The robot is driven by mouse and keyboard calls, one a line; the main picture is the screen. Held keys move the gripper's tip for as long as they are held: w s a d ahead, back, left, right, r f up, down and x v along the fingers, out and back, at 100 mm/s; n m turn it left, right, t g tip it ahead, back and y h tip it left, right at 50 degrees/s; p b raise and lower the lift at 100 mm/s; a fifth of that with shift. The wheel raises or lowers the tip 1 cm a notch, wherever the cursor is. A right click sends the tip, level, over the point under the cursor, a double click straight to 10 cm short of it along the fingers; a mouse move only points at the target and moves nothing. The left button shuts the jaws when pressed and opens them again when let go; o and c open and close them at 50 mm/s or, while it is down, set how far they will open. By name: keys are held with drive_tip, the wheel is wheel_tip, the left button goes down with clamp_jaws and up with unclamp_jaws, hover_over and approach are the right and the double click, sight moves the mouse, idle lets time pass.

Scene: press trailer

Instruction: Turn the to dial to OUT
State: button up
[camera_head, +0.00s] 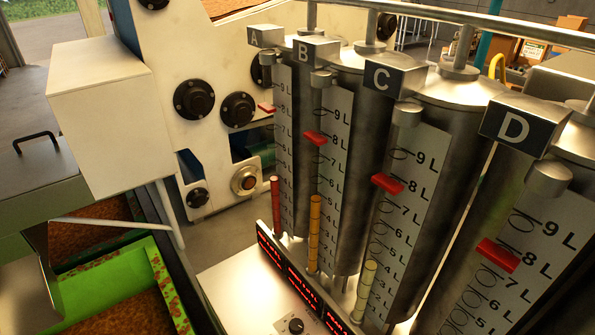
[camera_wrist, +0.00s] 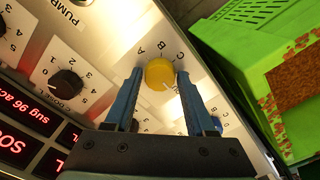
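A round yellow dial (camera_wrist: 160,73) sits on the white control panel in the wrist view. The letters A, B and C are printed around its far side. A pale pointer mark shows at its lower right edge, and the print there is too small to read. No OUT label is legible. My gripper (camera_wrist: 160,75) has blue fingers, one on each side of the yellow dial. The fingers are apart, with a small gap visible between them and the dial. The gripper does not show in the head view, and I cannot make out the yellow dial there.
A black numbered dial (camera_wrist: 66,83) is left of my gripper, near red displays (camera_wrist: 32,112). A green crate (camera_wrist: 265,60) is at the right. In the head view, steel tanks marked A to D, with red level markers (camera_head: 388,183), stand behind the panel (camera_head: 250,295).

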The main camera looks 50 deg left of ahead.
drive_tip(key=shift+o, duration=1.4)
wheel_tip(320, 180, up, 13)
drive_tip(key=b, duration=0.1)
